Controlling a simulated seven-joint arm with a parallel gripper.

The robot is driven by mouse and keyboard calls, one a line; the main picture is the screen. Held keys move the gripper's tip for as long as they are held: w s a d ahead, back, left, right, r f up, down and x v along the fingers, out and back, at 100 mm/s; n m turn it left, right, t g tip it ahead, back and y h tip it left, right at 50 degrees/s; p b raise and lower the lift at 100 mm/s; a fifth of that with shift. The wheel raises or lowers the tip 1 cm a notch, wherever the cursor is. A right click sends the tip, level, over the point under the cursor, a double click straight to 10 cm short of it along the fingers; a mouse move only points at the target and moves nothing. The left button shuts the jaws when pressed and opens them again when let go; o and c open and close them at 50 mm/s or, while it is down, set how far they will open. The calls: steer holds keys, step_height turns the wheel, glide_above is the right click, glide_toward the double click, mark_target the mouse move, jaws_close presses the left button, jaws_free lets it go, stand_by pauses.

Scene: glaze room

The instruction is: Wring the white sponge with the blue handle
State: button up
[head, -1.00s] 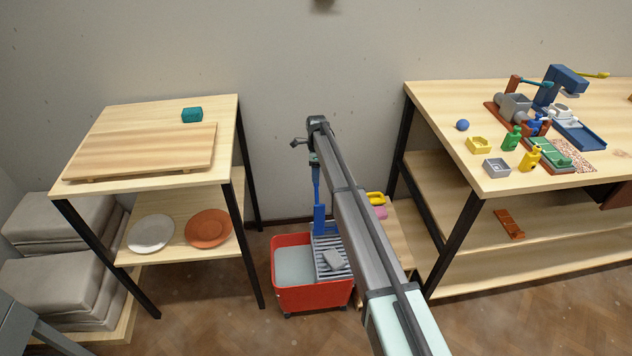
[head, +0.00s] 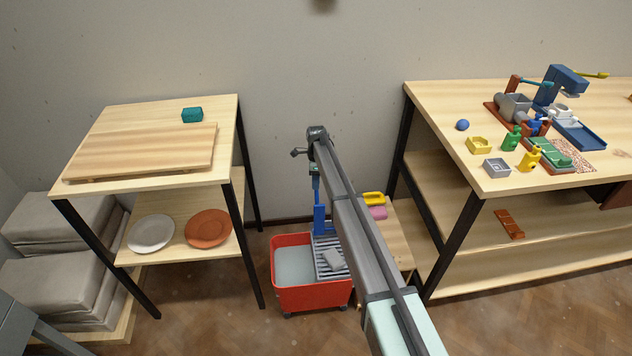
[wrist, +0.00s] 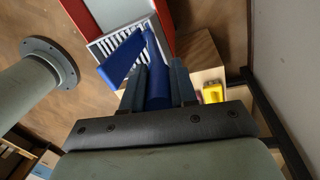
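The white sponge (head: 334,260) lies on the slatted grey wringer grate (head: 328,273) over the right side of the red bucket (head: 312,299). The blue handle (head: 317,190) rises behind the grate, with a blue block (head: 320,217) at its lower part. In the wrist view, the blue handle (wrist: 158,85) fills the space between the two dark fingers of my gripper (wrist: 158,88), with no clear gap, so it looks shut on it. The head view shows my gripper (head: 314,168) at the handle's upper end, partly behind my arm. The sponge cannot be made out in the wrist view.
A low wooden stand (head: 397,230) right of the bucket holds yellow (head: 373,198) and pink (head: 378,212) items. A table with plates (head: 150,233) stands left. A bench (head: 440,110) with tools and small containers stands right. Open floor lies in front.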

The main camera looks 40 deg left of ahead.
jaws_close()
steer(key=shift+s+d+r, duration=0.15)
steer(key=shift+s+d, duration=0.2)
steer(key=shift+d, duration=0.05)
steer(key=s+d+f+t+y, duration=0.3)
steer(key=s+d+t+y, duration=0.1)
steer(key=s+d, duration=0.4)
steer(key=s+d+f+t+y, duration=0.3)
steer(key=s+d+t+y, duration=0.1)
steer(key=s+d, duration=0.4)
steer(key=shift+f, duration=0.15)
stand_by(0.5)
